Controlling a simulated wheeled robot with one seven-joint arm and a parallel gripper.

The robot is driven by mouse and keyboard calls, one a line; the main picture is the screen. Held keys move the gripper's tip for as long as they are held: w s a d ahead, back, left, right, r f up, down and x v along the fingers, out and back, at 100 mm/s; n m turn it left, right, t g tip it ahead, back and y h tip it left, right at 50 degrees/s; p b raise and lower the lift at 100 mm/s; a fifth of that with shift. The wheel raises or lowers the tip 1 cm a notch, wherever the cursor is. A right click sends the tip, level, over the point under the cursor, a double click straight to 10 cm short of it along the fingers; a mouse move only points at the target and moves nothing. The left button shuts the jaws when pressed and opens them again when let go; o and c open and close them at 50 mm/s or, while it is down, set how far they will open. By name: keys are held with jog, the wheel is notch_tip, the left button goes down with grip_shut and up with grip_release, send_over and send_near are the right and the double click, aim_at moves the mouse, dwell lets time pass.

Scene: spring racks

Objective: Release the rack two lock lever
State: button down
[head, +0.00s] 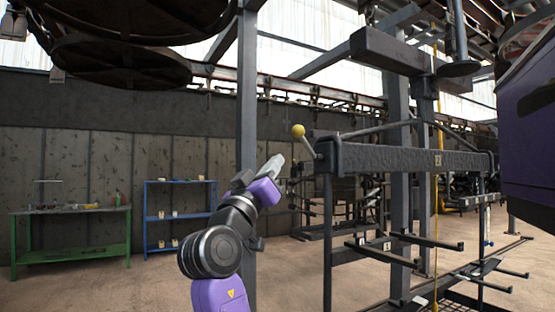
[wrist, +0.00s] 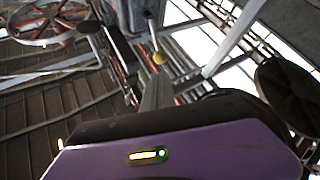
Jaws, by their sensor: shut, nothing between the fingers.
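The lock lever is a short rod with a yellow ball knob (head: 298,131). It tilts up and to the left from the left end of a dark rack beam (head: 400,158), which carries a small label I cannot read surely. My gripper (head: 276,163) is shut and empty, below and left of the knob in the head view. In the wrist view the knob (wrist: 159,58) shows just beyond the tips of my shut gripper (wrist: 157,82), with its rod running up behind it. A gap shows between them in the head view; contact is not seen.
Rack posts (head: 327,240) and hook arms (head: 385,253) stand below and right of the beam. A tall steel column (head: 246,100) stands behind my arm. A green bench (head: 70,251) and a blue shelf (head: 179,217) are at the far left. The floor between is clear.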

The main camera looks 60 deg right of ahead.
aim_at(299, 128)
jog(key=p+x, duration=0.2)
jog(key=x, duration=1)
jog(key=shift+r, duration=0.15)
jog(key=p, duration=0.1)
jog(key=r+m+y+p, duration=0.1)
jog(key=r+m+g+y+p, duration=0.1)
jog(key=shift+s+d+r, duration=0.2)
jog(key=shift+s+d, duration=0.05)
jog(key=shift+d, duration=0.1)
jog(key=s+d+r+m+y+p, duration=0.3)
jog(key=y+p, duration=0.4)
jog(key=p, duration=0.4)
jog(key=shift+d+m+g, duration=0.3)
jog(key=shift+d+m, duration=0.4)
jog(key=shift+d, duration=0.3)
